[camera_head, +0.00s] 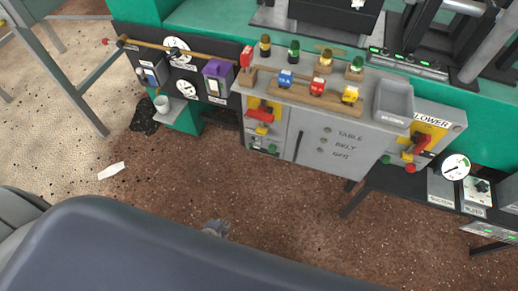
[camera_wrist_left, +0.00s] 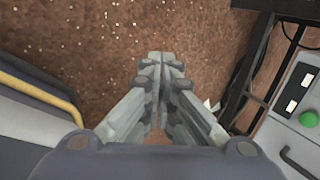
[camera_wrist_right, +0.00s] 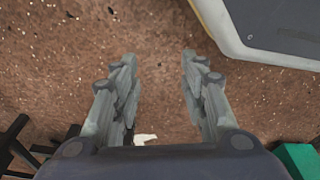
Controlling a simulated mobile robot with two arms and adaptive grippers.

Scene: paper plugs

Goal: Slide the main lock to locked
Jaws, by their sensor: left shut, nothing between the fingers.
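In the head view a grey cabinet (camera_head: 338,136) stands beyond my grippers. Its left side has a yellow panel with a red handle (camera_head: 260,115); a second yellow panel with a red handle (camera_head: 419,143) sits at the right under the BLOWER label. I cannot tell which part is the main lock. My left gripper (camera_wrist_left: 160,58) is shut and empty in its wrist view, over brown floor, with grey equipment to its right. My right gripper (camera_wrist_right: 158,58) is open and empty over the floor. A grey fingertip (camera_head: 215,228) shows in the head view; whose is unclear.
A black table (camera_head: 400,181) stands right. The floor in front is open.

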